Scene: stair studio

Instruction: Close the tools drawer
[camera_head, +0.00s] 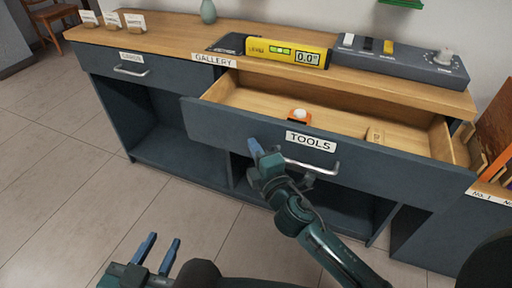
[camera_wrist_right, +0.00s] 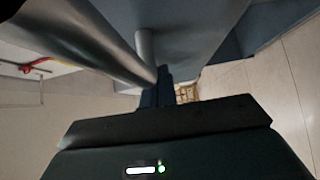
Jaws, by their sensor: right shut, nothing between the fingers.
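The dark blue tools drawer (camera_head: 230,125), labelled TOOLS, stands pulled out of the cabinet with its wooden inside showing. Its curved metal handle (camera_head: 325,169) is below the label; in the wrist view the handle bar (camera_wrist_right: 95,40) crosses the upper left. My right gripper (camera_head: 254,148) is shut and empty, in front of the drawer face just left of the handle. In the wrist view its fingers (camera_wrist_right: 157,92) are close to the handle's end; I cannot tell whether they touch. My left gripper (camera_head: 162,241) is open and empty at the lower left, away from the drawer.
An orange item with a white top (camera_head: 299,116) and a small wooden block (camera_head: 375,136) lie in the drawer. The counter (camera_head: 185,35) holds a yellow level (camera_head: 270,49) and a grey control box (camera_head: 400,62). The labelled left drawer (camera_head: 140,72) is shut. Open floor lies left.

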